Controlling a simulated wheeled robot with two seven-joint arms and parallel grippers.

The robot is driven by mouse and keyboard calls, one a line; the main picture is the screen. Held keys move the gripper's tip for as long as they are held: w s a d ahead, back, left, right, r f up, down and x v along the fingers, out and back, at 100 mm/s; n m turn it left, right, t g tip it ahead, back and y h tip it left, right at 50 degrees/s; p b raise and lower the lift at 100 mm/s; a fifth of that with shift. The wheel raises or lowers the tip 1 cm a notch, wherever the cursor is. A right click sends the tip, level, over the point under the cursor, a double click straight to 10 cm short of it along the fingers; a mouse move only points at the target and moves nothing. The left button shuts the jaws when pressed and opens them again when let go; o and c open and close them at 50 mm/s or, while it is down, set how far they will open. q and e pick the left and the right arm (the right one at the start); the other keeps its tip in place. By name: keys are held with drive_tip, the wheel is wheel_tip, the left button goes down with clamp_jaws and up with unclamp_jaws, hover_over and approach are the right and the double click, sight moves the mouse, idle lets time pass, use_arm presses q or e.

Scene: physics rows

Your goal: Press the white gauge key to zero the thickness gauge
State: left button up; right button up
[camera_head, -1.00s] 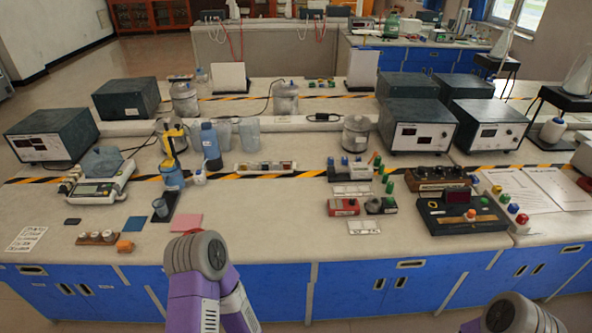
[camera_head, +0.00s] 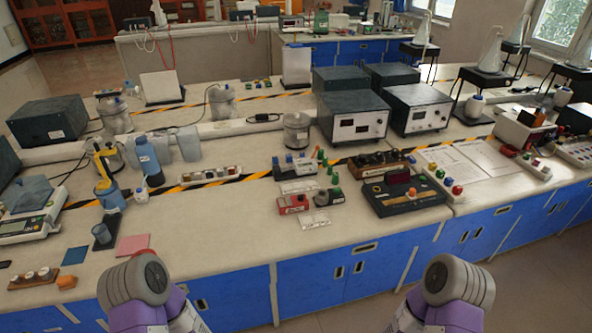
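I cannot make out a white gauge key for certain at this distance. A dark flat device (camera_head: 415,203) with a small dark red display (camera_head: 398,177) and an orange bar sits near the front edge, right of centre; I cannot tell whether it is the thickness gauge. A white and red boxed device (camera_head: 515,131) stands farther right, also not clearly identifiable. Two purple and grey links of my arms show at the bottom, the left one in front of the bench and the right one right of centre. Neither gripper's fingers are in view.
Coloured knobs (camera_head: 443,178) stand right of the dark device, beside paper sheets (camera_head: 470,158). A red and grey unit (camera_head: 293,204) lies to its left. A white balance (camera_head: 28,226) is at far left. The bench top (camera_head: 220,230) is clear at front centre.

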idle(0.4)
clamp_jaws()
idle(1.6)
